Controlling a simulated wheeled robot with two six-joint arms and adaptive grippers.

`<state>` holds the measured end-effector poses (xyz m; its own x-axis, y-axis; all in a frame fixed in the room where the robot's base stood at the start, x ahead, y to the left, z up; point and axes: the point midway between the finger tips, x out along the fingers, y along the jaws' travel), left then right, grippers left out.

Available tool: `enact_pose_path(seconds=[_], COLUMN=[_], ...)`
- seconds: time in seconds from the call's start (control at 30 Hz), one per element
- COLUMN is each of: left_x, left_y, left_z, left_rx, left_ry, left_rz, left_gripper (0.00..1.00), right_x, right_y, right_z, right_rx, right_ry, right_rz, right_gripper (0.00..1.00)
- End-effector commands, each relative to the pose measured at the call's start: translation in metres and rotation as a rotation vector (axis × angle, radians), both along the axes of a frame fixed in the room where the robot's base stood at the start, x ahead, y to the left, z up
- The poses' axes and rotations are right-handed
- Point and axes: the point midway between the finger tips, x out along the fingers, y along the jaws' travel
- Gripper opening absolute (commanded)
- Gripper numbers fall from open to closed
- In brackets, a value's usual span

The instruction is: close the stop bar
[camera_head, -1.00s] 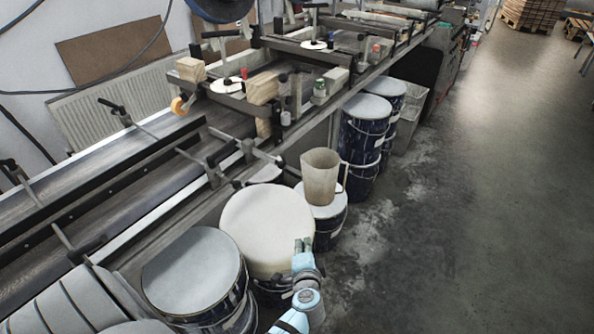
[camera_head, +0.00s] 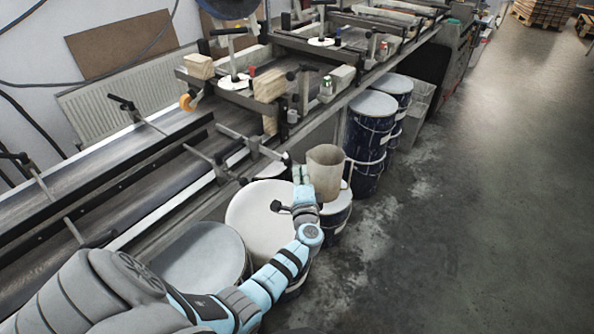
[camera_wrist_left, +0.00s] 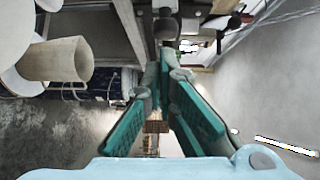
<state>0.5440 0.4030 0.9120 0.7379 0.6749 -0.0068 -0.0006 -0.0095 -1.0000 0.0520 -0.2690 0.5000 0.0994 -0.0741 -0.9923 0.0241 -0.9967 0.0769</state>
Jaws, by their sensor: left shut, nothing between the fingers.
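A thin metal bar (camera_head: 250,143), which looks like the stop bar, lies across the conveyor (camera_head: 150,170) near the machine frames. Its near end, with a dark knob (camera_head: 285,158), sticks out past the conveyor's near rail. My left gripper (camera_head: 297,170) is shut and empty, close to this knob, on the side of the drums. In the left wrist view, the teal fingers of my left gripper (camera_wrist_left: 167,62) point at a dark rounded knob (camera_wrist_left: 166,29) just ahead of the tips. Whether they touch it I cannot tell. My right gripper is not in view.
A beige jug (camera_head: 325,172) stands on a drum right beside my left gripper; it also shows in the left wrist view (camera_wrist_left: 60,60). A wide white-lidded drum (camera_head: 245,215) is below my forearm. More dark drums (camera_head: 368,135) line the conveyor. The floor at right is clear.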

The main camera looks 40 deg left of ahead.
Motion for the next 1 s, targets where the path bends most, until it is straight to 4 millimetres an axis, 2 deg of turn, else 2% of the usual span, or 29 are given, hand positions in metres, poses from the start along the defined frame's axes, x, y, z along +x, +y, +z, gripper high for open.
enact_pose_path(seconds=[0.13,0.47,0.57,0.8,1.0], left_x=[0.000,0.000,-0.001,-0.002,-0.002], left_y=[0.010,0.012,0.022,0.062,0.067], left_z=[0.000,-0.001,-0.003,-0.003,-0.001], left_rx=[0.000,-0.001,0.001,0.003,0.000], left_ry=[0.000,0.001,0.001,0.001,0.001], left_rz=[0.001,0.001,0.002,0.002,0.003], left_gripper=[0.00,0.00,0.00,0.00,0.00], right_x=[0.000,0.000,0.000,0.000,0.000], right_y=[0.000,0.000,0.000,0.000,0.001], right_z=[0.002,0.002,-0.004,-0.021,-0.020], right_rx=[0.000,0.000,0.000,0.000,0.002], right_ry=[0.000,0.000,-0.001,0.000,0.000], right_rz=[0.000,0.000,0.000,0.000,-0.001], right_gripper=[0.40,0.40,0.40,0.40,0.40])
